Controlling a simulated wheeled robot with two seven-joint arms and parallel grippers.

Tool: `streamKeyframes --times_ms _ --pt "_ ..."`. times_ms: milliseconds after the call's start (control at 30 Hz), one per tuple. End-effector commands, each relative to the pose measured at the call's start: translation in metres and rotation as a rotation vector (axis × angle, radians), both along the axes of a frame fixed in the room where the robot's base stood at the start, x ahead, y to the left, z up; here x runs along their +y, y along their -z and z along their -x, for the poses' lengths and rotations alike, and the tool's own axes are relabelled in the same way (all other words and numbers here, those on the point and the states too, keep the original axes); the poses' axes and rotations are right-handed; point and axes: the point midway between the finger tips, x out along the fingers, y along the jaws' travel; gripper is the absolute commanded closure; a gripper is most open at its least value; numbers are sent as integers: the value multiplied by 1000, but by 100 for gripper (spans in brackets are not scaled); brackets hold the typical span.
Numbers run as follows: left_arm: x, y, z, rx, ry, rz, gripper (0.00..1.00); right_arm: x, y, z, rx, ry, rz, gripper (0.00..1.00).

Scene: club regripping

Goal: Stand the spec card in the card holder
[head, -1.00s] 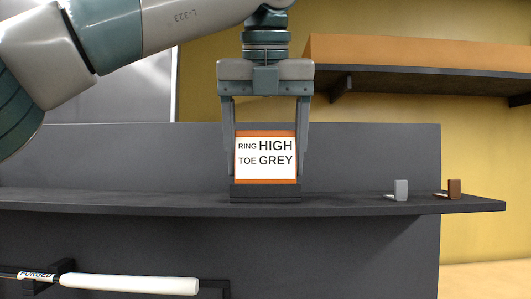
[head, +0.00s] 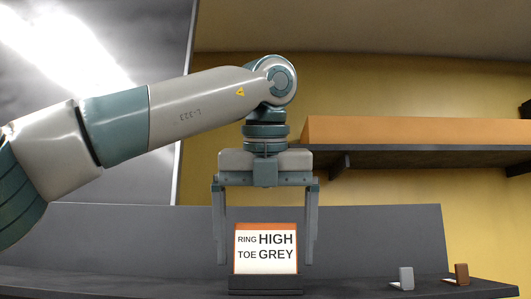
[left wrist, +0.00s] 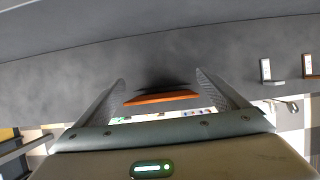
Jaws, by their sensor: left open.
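The spec card (head: 266,251) has a white face reading RING HIGH, TOE GREY, and an orange border. It stands upright in the dark card holder (head: 265,284) on the shelf. In the left wrist view the card's orange top edge (left wrist: 161,97) lies between the fingers. My left gripper (head: 265,258) is open, with one finger on each side of the card and a gap to each edge. It also shows in the left wrist view (left wrist: 160,88). My right gripper is in neither view.
A small grey block-like stand (head: 404,278) and a brown one (head: 460,274) sit on the dark shelf (head: 350,285) to the right. An orange-faced upper shelf (head: 420,131) is behind at right. The shelf between holder and grey stand is clear.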

Motion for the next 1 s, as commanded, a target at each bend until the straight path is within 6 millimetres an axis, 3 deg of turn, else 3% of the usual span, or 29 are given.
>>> streamKeyframes --times_ms 167,567,800,1000 --pt "-1 -15 7 -1 -1 1 7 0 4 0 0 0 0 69" --pt "-1 -78 34 -3 -2 3 7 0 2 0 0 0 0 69" --pt "0 -126 52 -3 -2 0 7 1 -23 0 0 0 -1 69" --pt "-1 -148 63 -1 -1 0 7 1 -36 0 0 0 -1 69"
